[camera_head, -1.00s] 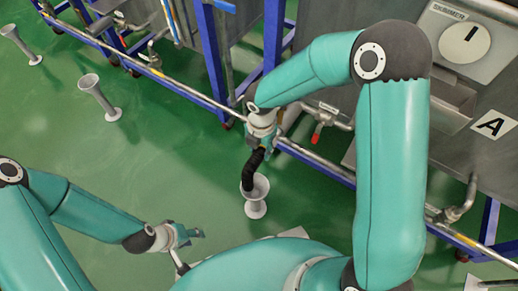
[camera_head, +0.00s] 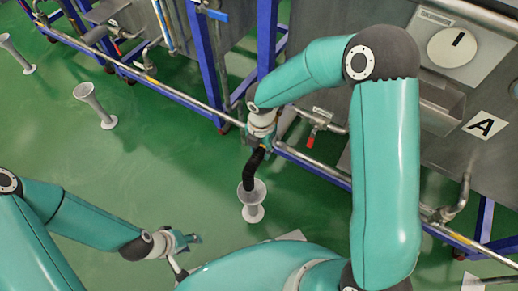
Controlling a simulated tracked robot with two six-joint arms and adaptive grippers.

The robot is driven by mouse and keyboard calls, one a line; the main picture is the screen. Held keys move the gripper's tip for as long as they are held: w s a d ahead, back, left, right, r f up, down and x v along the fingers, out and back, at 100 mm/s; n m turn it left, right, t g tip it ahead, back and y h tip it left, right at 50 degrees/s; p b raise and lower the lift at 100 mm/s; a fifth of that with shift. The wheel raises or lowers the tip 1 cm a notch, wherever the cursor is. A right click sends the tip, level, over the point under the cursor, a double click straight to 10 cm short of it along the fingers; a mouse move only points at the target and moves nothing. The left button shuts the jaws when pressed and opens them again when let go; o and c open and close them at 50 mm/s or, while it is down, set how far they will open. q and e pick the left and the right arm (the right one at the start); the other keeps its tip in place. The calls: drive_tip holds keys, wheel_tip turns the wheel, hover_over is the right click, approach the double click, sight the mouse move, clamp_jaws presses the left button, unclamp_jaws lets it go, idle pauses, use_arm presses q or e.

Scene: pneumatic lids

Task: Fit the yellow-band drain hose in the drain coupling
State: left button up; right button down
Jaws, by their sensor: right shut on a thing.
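A black drain hose (camera_head: 252,170) hangs from my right gripper (camera_head: 262,143), which is shut on its upper end. No yellow band is visible on it. The hose's lower end reaches into the mouth of a pale funnel-shaped floor drain (camera_head: 252,205). The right gripper is beside the tank's lower pipe run, and its wrist hides part of that run. I cannot make out the drain coupling or whether the hose touches it. My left gripper (camera_head: 188,240) is low at the left, apart from the hose; its finger opening is too small to tell.
A red-handled valve (camera_head: 312,135) is just right of the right gripper. A metal tank marked A (camera_head: 482,127) stands at the right on a blue frame. Two other floor funnels (camera_head: 95,105) (camera_head: 17,52) stand at the left. Green floor (camera_head: 150,175) between them is clear.

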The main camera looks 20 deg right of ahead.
drive_tip(key=shift+w+d, duration=0.35)
drive_tip(key=shift+d, duration=0.1)
drive_tip(key=c, duration=0.6)
unclamp_jaws()
wheel_tip(320, 180, up, 12)
drive_tip(key=shift+d+f, duration=0.1)
